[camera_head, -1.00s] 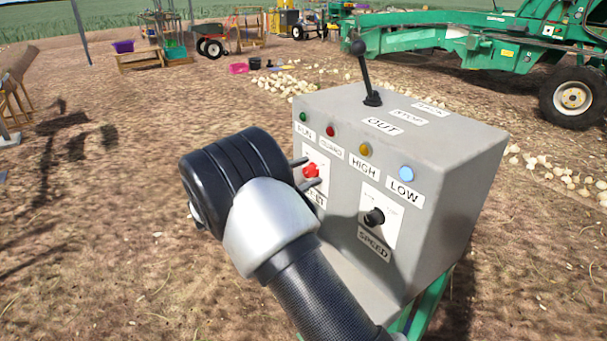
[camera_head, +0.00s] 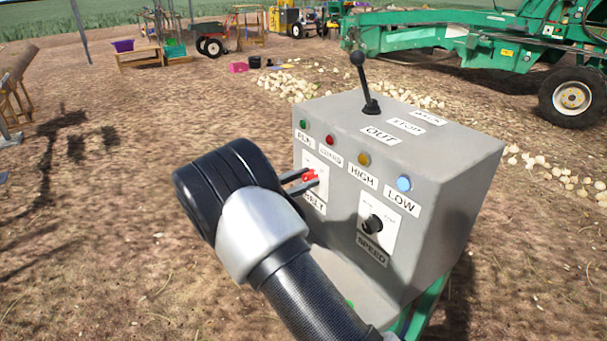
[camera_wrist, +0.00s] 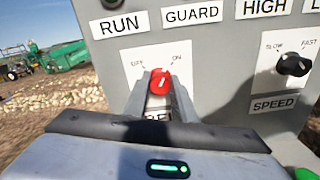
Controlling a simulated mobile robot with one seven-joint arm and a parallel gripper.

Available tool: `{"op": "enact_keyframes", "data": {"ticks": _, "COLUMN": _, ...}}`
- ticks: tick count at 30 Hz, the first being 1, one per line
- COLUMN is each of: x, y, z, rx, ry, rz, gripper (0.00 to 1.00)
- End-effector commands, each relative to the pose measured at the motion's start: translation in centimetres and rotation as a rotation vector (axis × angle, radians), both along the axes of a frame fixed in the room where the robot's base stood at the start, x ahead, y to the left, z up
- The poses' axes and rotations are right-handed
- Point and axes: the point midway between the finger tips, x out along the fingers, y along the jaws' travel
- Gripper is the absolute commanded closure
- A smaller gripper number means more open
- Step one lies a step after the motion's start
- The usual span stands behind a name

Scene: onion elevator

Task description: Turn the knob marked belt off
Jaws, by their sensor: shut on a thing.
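The belt knob is a red knob (camera_head: 309,176) on a white plate (camera_head: 317,200) at the left of the grey control box's front. In the wrist view the red knob (camera_wrist: 159,82) sits between the words OFF at left and ON at right. Its pale mark faces roughly upward between them; its exact angle is hard to tell. My gripper (camera_head: 307,180) reaches it from the left with one finger on each side, shut on the knob. In the wrist view the fingers of my gripper (camera_wrist: 159,92) flank the knob and partly cover the BELT label below.
The grey control box (camera_head: 450,190) also carries a black speed knob (camera_head: 373,224), several coloured lamps and a black lever (camera_head: 366,85) on top. A green machine (camera_head: 450,35) and scattered onions lie behind. Open dirt lies to the left.

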Motion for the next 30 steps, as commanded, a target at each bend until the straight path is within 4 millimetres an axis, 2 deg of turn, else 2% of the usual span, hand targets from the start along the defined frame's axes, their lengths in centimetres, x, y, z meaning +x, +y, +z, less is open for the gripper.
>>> {"op": "enact_keyframes", "data": {"ticks": 2, "x": 0.0, "y": 0.1, "z": 0.52, "rx": -0.041, "ry": 0.059, "rz": 0.002, "gripper": 0.98}}
{"op": "enact_keyframes", "data": {"ticks": 30, "x": 0.13, "y": 0.17, "z": 0.14, "rx": -0.536, "ry": 0.798, "rz": 0.001, "gripper": 0.98}}
